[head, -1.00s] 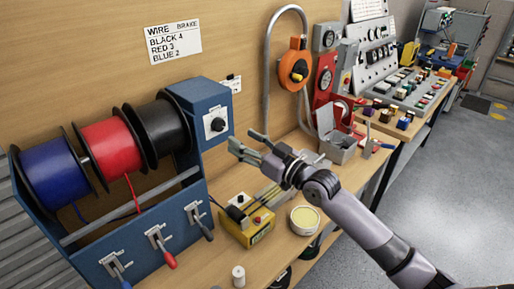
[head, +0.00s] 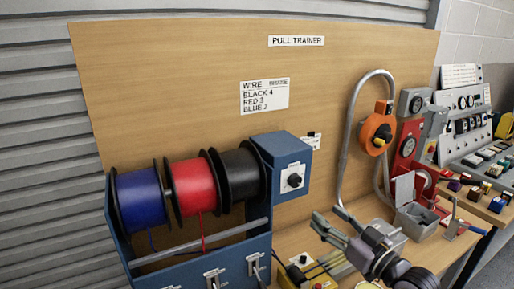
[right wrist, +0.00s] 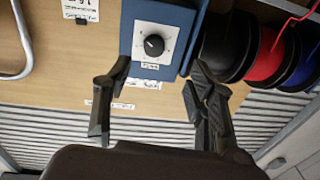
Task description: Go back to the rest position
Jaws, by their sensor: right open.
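My right gripper (head: 336,226) is in the lower right of the head view, in front of the wooden bench, with its fingers apart and nothing between them. In the right wrist view its two fingers (right wrist: 158,100) are spread wide. The blue spool rack's control box with a black knob (right wrist: 155,44) shows beyond and between them, apart from the fingers. My left gripper is in neither view.
The blue rack (head: 288,158) holds a blue spool (head: 140,197), a red spool (head: 192,186) and a black spool (head: 238,174). An orange device (head: 376,134) and a bent grey pipe (head: 349,120) stand behind my gripper. A grey box (head: 415,222) sits right of it.

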